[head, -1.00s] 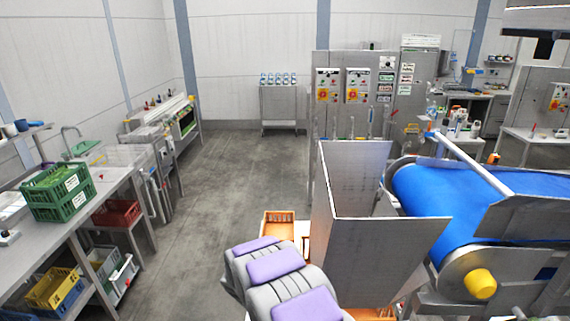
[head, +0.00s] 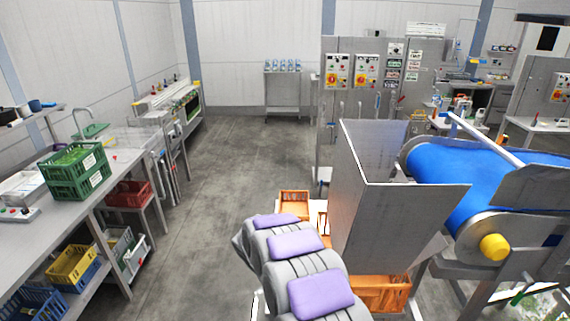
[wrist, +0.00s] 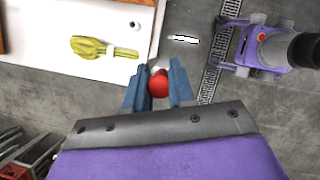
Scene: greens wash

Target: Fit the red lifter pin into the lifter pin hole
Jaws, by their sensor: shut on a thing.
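My gripper (wrist: 158,88) shows in the wrist view with its two blue-grey fingers closed on the red lifter pin (wrist: 158,84). Only the pin's rounded red end shows between the fingers; the rest of it is hidden. A pale round shape lies just beyond the fingertips and I cannot tell what it is. In the head view my arm reaches forward at the bottom, and its gripper and the pin are out of sight there. I cannot make out the lifter pin hole in either view.
A steel hopper (head: 385,215) stands right of my arm, beside a blue conveyor belt (head: 460,185). Orange crates (head: 378,293) sit low by it. A steel bench (head: 50,235) with green crates (head: 80,182) runs along the left. Open floor (head: 215,180) lies between.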

